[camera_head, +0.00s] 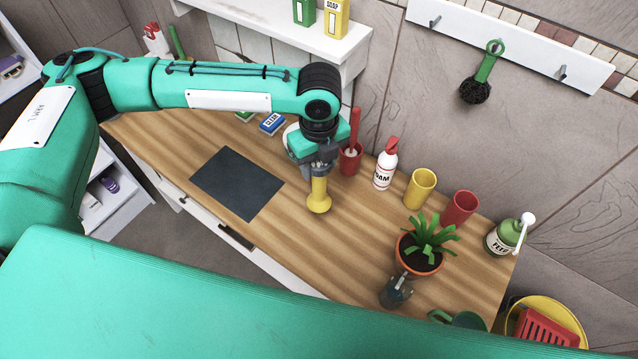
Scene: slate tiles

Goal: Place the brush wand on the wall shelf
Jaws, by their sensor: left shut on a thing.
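My left gripper (318,170) points down above the wooden counter and is shut on a yellow thing (319,196) with a wide rounded lower end. It seems to be the brush wand; its upper part is hidden by the jaws. I cannot tell whether its lower end touches the counter. The white wall shelf (262,26) is at the top, above and behind the gripper. A green box (304,12) and a yellow soap box (336,17) stand on it, with bare shelf to their left. My right gripper is not in view.
Close behind the gripper, a red cup (350,160) holds a red-handled tool. A foam bottle (385,165), yellow cup (419,188), red cup (459,208) and potted plant (419,258) stand rightward. A dark mat (237,184) lies left. A hook rail (510,42) holds a black scrubber.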

